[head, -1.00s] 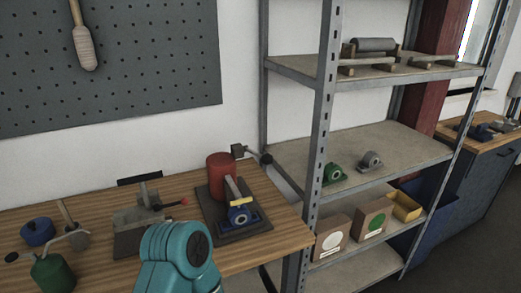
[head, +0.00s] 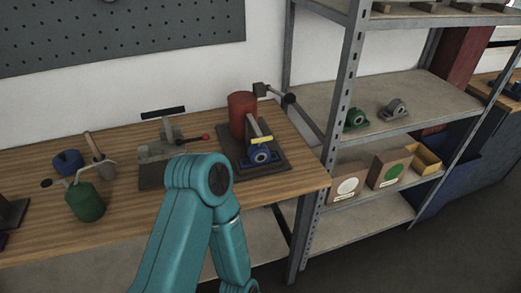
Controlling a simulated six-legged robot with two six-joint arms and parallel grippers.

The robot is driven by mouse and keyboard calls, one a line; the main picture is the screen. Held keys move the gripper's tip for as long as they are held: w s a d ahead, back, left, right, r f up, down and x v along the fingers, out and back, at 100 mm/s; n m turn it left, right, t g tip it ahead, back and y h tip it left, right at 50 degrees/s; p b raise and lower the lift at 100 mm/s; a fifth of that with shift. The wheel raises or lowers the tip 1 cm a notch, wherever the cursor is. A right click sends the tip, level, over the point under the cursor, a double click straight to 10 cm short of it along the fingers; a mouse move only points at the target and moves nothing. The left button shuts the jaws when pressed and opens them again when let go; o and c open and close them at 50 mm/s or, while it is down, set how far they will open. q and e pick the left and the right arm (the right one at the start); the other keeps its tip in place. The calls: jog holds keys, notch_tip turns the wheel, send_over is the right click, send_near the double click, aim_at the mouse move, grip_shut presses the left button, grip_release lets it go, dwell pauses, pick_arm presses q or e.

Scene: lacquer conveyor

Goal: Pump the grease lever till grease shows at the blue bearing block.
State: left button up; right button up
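The blue bearing block (head: 262,156) sits on a dark base plate (head: 275,166) at the right of the wooden bench. A red cylinder (head: 242,114) stands upright behind it, with a pale rod (head: 254,127) running down toward the block. A yellow strip (head: 262,140) shows just above the block; I cannot tell whether it is grease. Behind the cylinder, a lever (head: 274,93) with a dark knob (head: 288,99) sticks out to the right. One teal arm of mine rises from the bottom and bends in front of the bench. Neither gripper is in view.
Left on the bench (head: 130,212) are a grey clamp with a red-tipped handle (head: 172,145), a green can (head: 86,203) and a blue round part (head: 67,161). A metal shelf post (head: 339,100) stands close right of the lever. The shelf holds a green block (head: 355,119) and boxes.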

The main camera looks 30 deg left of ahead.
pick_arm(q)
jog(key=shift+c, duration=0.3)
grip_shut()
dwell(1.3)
